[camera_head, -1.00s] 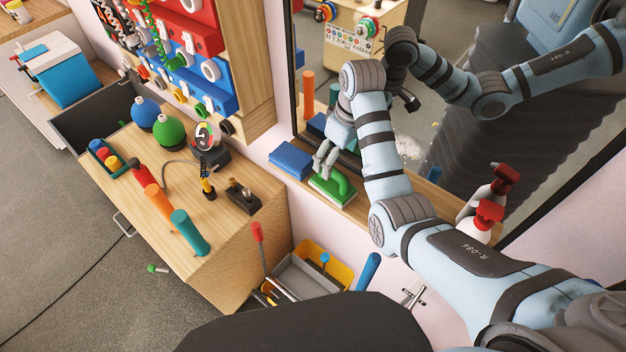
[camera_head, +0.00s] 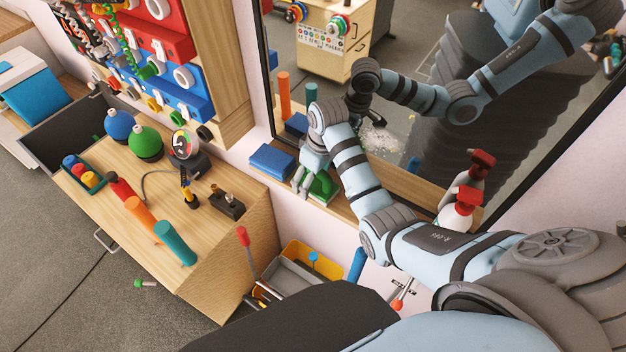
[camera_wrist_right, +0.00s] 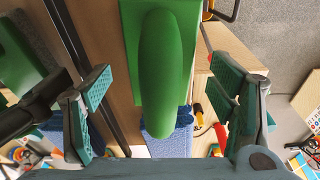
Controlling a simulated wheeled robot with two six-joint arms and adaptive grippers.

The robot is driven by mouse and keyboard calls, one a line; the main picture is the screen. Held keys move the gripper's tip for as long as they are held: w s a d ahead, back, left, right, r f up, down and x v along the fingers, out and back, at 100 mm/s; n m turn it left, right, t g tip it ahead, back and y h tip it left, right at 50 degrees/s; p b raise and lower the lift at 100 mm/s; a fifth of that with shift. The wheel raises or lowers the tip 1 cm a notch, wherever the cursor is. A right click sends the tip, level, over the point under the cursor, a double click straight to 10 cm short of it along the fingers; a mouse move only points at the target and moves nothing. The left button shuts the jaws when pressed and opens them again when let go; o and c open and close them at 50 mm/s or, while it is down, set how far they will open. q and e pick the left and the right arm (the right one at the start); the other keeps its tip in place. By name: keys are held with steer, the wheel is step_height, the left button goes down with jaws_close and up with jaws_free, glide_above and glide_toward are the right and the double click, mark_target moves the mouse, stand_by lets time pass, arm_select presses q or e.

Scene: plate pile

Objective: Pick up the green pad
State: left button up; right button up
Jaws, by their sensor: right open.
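The green pad (camera_head: 322,188) lies on the wooden ledge below the mirror. It has a rounded green handle on top. In the right wrist view the green pad (camera_wrist_right: 181,25) is at top centre, its long handle running down between the fingers. My right gripper (camera_head: 304,179) is at the pad, partly hiding it in the head view. In the wrist view the right gripper (camera_wrist_right: 162,92) is open, one finger on each side of the handle with gaps to both. Whether the fingertips touch the pad cannot be told. My left gripper is not in view.
A blue pad (camera_head: 271,160) lies on the ledge left of the green one. The mirror (camera_head: 410,110) stands close behind. Spray bottles (camera_head: 462,205) stand to the right. A wooden bench (camera_head: 165,190) with tools is at left, and a yellow bin (camera_head: 300,252) sits below.

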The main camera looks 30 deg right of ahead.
steer(key=c, duration=1.3)
steer(key=shift+c, duration=0.2)
steer(key=shift+r, duration=0.2)
